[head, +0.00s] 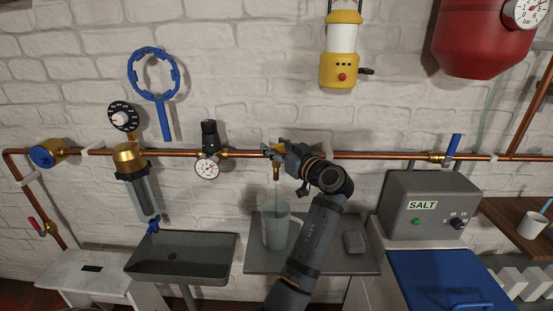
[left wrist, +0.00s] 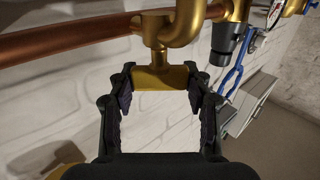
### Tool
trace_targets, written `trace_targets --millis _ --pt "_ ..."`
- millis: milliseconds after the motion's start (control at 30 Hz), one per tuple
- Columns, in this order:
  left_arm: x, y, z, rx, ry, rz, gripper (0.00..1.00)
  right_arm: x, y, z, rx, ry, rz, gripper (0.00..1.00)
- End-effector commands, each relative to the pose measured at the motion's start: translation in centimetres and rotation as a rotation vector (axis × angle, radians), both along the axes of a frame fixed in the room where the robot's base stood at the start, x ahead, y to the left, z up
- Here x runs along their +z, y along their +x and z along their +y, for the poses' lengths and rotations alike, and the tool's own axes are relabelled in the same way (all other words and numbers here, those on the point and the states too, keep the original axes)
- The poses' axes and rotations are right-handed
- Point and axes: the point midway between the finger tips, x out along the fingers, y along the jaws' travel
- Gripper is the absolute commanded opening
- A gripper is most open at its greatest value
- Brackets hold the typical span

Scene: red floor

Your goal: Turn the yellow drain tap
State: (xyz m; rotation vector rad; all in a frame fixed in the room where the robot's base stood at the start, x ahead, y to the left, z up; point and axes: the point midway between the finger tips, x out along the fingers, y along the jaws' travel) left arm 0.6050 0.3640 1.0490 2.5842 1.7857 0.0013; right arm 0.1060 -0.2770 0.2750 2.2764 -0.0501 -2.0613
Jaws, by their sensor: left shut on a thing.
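The drain tap (head: 277,171) is a brass tap with a downward spout on the copper pipe in the middle of the head view. Its flat yellow handle (left wrist: 160,78) lies between my fingertips in the left wrist view. My left gripper (head: 279,152) reaches the tap from the right and is shut on this handle, with a finger at each side (left wrist: 160,85). A pale vertical streak, like running water, drops from the spout into a grey bucket (head: 276,239) below. The gripper hides part of the handle in the head view. My right gripper is not in view.
The copper pipe (head: 385,156) runs along the white brick wall. A pressure gauge (head: 207,170) and filter (head: 138,180) are left of the tap. A grey sink (head: 190,258) stands lower left, and a grey SALT box (head: 430,200) stands to the right.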

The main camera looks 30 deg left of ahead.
Motion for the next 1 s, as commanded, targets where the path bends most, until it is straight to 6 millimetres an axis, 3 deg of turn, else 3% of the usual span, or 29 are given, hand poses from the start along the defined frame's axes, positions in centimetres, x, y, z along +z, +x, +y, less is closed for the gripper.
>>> trace_targets --millis 567,600,700,767,1000 --pt "-0.04 0.03 -0.01 0.039 -0.001 0.004 0.18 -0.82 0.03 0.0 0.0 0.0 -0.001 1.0" --pt "-0.04 0.03 -0.01 0.039 -0.001 0.004 0.51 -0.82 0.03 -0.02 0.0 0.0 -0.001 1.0" --pt "-0.03 0.02 0.0 0.039 0.0 0.002 0.65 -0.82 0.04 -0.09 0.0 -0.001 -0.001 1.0" --pt "-0.03 0.02 0.0 0.039 0.0 0.002 0.73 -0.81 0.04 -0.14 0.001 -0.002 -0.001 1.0" --pt "-0.02 0.02 0.0 0.039 -0.001 0.001 0.74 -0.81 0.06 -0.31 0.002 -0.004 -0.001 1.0"
